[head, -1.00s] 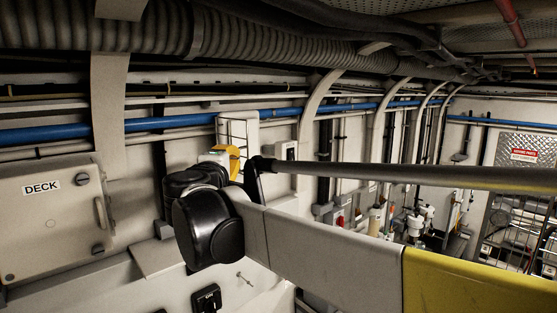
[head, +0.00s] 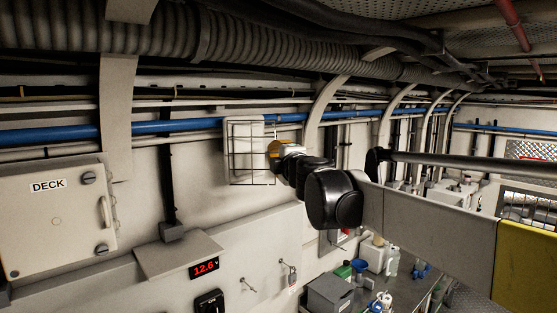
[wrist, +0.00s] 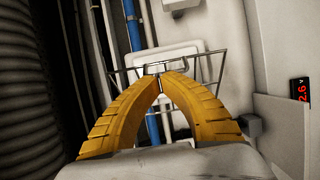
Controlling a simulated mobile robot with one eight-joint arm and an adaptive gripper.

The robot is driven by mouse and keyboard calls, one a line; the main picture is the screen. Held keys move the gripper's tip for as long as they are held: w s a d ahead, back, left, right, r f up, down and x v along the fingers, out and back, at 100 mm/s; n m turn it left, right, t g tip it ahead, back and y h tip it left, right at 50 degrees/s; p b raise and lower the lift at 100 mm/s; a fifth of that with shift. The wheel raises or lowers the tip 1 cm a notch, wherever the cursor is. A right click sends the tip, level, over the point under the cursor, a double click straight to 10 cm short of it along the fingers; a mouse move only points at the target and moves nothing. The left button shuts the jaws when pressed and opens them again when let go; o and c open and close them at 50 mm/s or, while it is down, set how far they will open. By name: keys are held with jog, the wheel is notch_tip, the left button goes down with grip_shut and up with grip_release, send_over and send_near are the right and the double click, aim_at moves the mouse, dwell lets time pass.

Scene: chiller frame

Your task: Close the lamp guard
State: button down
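The lamp guard (head: 251,153) is a dark wire grid on the wall, in front of a pale lamp panel (head: 238,124). In the head view it seems to stand a little off the panel; its exact angle is unclear. My gripper (head: 273,149) is at the guard's right edge. In the wrist view, the yellow fingers (wrist: 162,75) curve inward and their tips come together over the guard's wire frame (wrist: 124,70). The lamp panel (wrist: 170,56) lies behind. Whether the tips touch or pinch a wire cannot be told.
A blue pipe (head: 180,127) runs along the wall behind the guard. A DECK cabinet (head: 52,215) is at left, with a red-digit display (head: 204,267) below its right side. A bench with a grey box (head: 330,293) stands at lower right. Ribbed ducting (head: 260,40) hangs above.

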jog(key=w+d+n+g+y+p, duration=0.1)
jog(key=w+n+g+y+p, duration=0.1)
jog(key=w, duration=0.8)
jog(key=shift+w+f+n+g+y, duration=0.15)
jog(key=shift+w+n+g+y, duration=0.2)
jog(key=shift+n+g+y, duration=1)
jog(key=shift+m+t+y, duration=0.35)
jog(key=shift+t, duration=0.1)
jog(key=shift+s, duration=0.1)
